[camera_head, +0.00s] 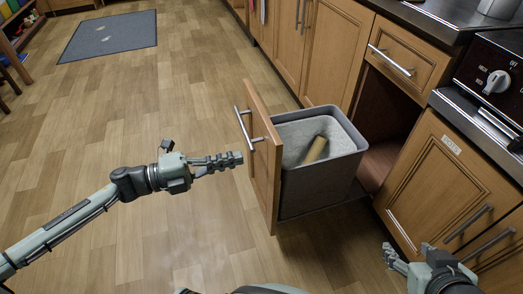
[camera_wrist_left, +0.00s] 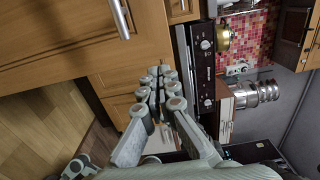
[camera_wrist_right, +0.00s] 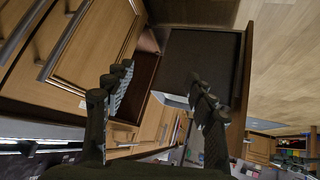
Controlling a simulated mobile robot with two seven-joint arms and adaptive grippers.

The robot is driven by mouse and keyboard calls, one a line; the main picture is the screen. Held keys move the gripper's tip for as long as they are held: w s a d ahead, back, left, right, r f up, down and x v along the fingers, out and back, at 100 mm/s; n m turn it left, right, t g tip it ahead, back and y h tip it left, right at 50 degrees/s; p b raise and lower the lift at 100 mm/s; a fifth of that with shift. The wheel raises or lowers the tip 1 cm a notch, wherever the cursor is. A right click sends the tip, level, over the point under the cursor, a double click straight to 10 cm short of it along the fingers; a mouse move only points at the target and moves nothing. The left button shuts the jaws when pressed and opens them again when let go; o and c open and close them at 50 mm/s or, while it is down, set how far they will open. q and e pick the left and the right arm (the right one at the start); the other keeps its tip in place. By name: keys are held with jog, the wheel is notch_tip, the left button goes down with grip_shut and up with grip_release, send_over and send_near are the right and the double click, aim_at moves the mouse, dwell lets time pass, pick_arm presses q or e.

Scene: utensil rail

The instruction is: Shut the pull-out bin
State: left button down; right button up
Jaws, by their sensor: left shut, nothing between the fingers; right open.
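The pull-out bin stands pulled out of its cabinet in the head view: a grey tub (camera_head: 318,190) behind a wooden front panel (camera_head: 264,160) with a metal bar handle (camera_head: 243,125). A tan roll-like object (camera_head: 315,149) lies inside the tub. My left gripper (camera_head: 238,158) is shut and empty, just left of the panel's outer face, below the handle; I cannot tell whether it touches. In the left wrist view its fingers (camera_wrist_left: 160,85) are together. My right gripper (camera_head: 405,252) is open and empty at the lower right, in front of the cabinets; its fingers (camera_wrist_right: 160,85) are apart in the right wrist view.
The cabinet opening (camera_head: 385,125) behind the tub is dark and open. A closed drawer (camera_head: 408,58) is above it. An oven-like appliance (camera_head: 495,80) and a lower cabinet door (camera_head: 445,185) are at right. The wooden floor (camera_head: 150,110) left of the bin is clear; a grey mat (camera_head: 108,35) lies farther back.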

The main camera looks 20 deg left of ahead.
aim_at(274, 150)
pick_arm(q)
jog(key=x, duration=0.7)
jog(key=shift+w+d, duration=0.1)
pick_arm(e)
jog(key=shift+s+d+f+g, duration=0.4)
jog(key=shift+s+d, duration=0.1)
